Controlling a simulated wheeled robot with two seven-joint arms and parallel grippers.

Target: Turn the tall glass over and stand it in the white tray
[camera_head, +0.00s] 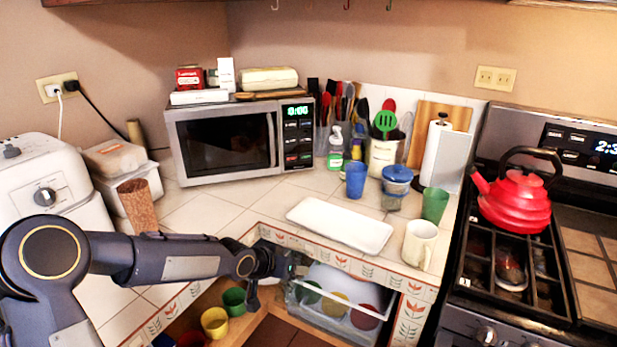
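The white tray (340,225) is a long shallow dish lying empty on the tiled counter. No clear tall glass stands out. A tall brown speckled tumbler (140,207) stands at the left, behind my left arm; I cannot tell if it is the glass meant. A blue cup (356,180) and a green cup (434,205) stand behind and to the right of the tray. My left gripper (272,283) is at the counter's front edge, left of and below the tray, beside a pulled-out clear bin. Its fingers are dark and partly hidden. My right gripper is out of view.
The clear bin (330,318) holds several coloured round items below the counter edge. Yellow (214,322) and green (233,301) cups sit lower left. A white mug (419,243) stands right of the tray; a microwave (240,140) stands behind. A red kettle (516,200) is on the stove.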

